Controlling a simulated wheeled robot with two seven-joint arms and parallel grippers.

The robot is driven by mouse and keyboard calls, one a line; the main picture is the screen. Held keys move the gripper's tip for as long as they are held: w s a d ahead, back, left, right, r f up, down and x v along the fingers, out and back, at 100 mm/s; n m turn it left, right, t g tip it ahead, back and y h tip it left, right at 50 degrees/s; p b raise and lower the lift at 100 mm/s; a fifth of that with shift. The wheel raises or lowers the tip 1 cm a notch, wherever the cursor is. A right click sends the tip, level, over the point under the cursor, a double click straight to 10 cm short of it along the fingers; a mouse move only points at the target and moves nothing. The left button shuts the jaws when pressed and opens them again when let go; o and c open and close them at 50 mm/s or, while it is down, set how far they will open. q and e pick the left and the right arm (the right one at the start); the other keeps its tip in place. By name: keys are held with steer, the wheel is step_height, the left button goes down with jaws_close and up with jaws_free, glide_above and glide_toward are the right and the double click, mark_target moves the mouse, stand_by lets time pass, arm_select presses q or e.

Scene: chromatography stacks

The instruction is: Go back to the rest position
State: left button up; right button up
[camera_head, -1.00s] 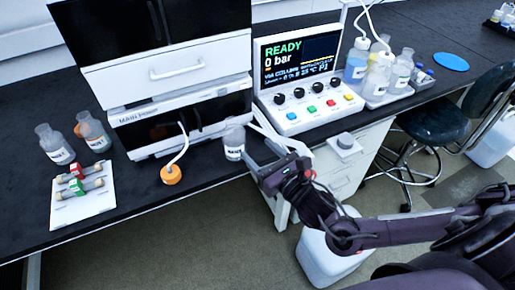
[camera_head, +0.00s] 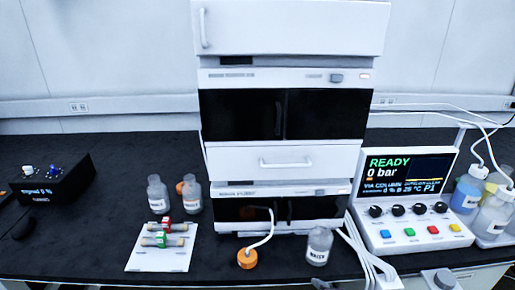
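Neither of my grippers shows clearly in the head view. A small dark shape at the bottom edge, below the labelled bottle, is too cut off to identify. The chromatography stack (camera_head: 284,160) stands upright on the bench. A clear labelled bottle (camera_head: 319,246) stands in front of it at the right. An orange-capped piece (camera_head: 247,260) with a white tube stands to the left of that bottle.
A control panel (camera_head: 405,215) reads READY, 0 bar. Bottles (camera_head: 467,194) stand at the far right. A white mat (camera_head: 150,261) holds small columns, with two bottles (camera_head: 158,195) behind. A black device (camera_head: 52,183) sits at left. Bench (camera_head: 110,165) between is bare.

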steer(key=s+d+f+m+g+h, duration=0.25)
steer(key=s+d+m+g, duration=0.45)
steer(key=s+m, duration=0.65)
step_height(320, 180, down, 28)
steer(key=p, duration=0.2)
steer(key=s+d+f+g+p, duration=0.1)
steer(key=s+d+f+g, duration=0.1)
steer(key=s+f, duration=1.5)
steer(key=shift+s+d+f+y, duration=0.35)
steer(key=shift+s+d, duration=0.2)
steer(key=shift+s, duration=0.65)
